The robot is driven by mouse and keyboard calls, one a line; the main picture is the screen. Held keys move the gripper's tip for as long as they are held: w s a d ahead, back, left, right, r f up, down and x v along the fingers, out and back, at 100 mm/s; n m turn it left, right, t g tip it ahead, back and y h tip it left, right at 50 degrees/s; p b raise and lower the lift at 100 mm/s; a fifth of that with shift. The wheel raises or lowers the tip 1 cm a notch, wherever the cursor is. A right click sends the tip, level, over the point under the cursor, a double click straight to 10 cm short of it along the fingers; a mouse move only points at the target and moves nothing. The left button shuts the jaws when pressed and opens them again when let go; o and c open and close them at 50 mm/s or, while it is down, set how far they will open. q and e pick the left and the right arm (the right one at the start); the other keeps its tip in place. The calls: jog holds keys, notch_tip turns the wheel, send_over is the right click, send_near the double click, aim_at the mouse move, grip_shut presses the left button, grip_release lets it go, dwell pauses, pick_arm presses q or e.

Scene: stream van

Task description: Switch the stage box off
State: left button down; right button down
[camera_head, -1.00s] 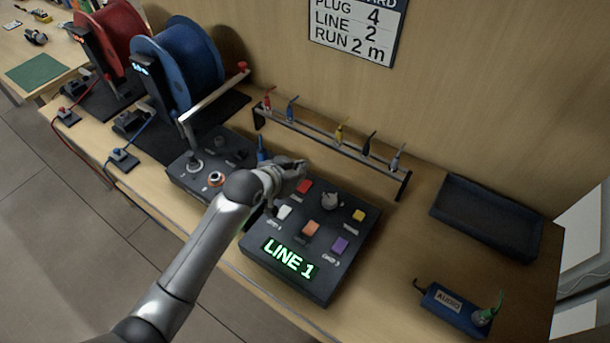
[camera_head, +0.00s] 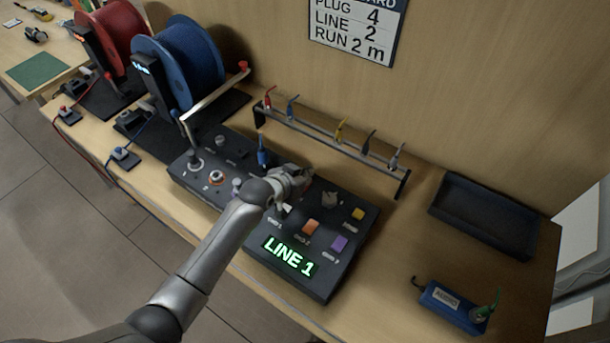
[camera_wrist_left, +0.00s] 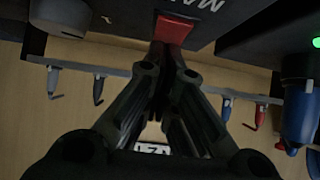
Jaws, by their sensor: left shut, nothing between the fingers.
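The stage box (camera_head: 350,256) is a black console on the bench, with coloured buttons, a grey knob (camera_head: 330,199) and a green display (camera_head: 288,256) reading LINE 1. My left gripper (camera_head: 303,176) is shut and empty over the back left part of the box. It hides the red button in the head view. In the left wrist view the red button (camera_wrist_left: 175,33) lies right at the tips of the shut gripper (camera_wrist_left: 166,58); I cannot tell whether they touch. An orange button (camera_head: 310,227), a purple one (camera_head: 339,243) and a yellow one (camera_head: 358,214) are uncovered.
A rail (camera_head: 330,146) with several coloured plugs stands behind the box. Another black panel (camera_head: 195,180) and the blue reel (camera_head: 180,65) are to the left. An empty dark tray (camera_head: 485,215) and a blue audio box (camera_head: 452,305) are to the right.

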pick_arm(q)
jog(key=shift+w+d+f, duration=0.1)
jog(key=shift+w+f, duration=0.05)
jog(key=shift+f, duration=0.1)
jog(key=shift+s+a+f+p, duration=0.1)
jog(key=shift+s+a+p, duration=0.4)
jog(key=shift+s, duration=0.25)
jog(key=v, duration=1.2)
dwell(0.6)
